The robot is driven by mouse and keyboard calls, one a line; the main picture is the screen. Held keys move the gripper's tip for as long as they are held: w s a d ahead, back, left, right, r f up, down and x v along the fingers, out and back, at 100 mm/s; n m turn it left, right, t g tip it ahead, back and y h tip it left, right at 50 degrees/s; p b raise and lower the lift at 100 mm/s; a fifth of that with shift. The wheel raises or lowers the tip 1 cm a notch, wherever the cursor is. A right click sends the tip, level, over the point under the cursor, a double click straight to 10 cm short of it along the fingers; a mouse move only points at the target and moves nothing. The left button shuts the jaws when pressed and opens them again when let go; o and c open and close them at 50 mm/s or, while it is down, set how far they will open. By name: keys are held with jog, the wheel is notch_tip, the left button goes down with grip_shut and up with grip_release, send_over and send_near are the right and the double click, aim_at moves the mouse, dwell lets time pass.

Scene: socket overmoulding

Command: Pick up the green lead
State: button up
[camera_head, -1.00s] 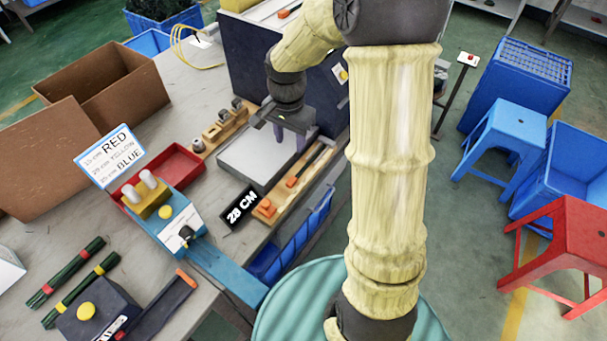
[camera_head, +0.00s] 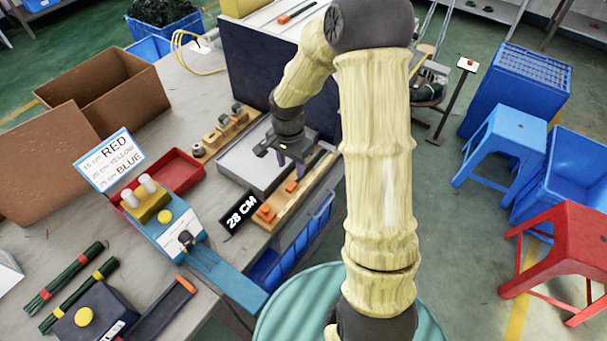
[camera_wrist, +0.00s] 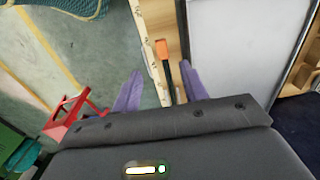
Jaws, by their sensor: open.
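A dark strip (camera_wrist: 167,84), which may be the green lead, lies on the wooden measuring rail beside an orange block (camera_wrist: 162,48); its colour is too dark to be sure. My gripper (camera_head: 293,165) is open above this rail, its purple fingers pointing down. In the wrist view, the strip shows between the spread fingers (camera_wrist: 160,69), closer to the right one. I cannot tell how far above it they are. Dark green bundles, one with a red band (camera_head: 65,277) and one with a yellow band (camera_head: 80,294), lie on the table at left.
A grey-white plate (camera_head: 236,163) lies left of my gripper. A blue press (camera_head: 177,230), a red tray (camera_head: 178,172) and a wooden holder (camera_head: 225,129) stand further left. A blue bin (camera_head: 315,225) hangs at the table edge.

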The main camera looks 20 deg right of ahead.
aim_at(292, 185)
jog(key=shift+f, duration=1.9)
jog(key=shift+w+d+f, duration=0.1)
jog(key=shift+w+f, duration=0.1)
jog(key=shift+f, duration=1.1)
jog(key=shift+w+d+f, duration=0.1)
jog(key=shift+w+f, duration=0.05)
jog(key=shift+f, duration=1.15)
grip_shut()
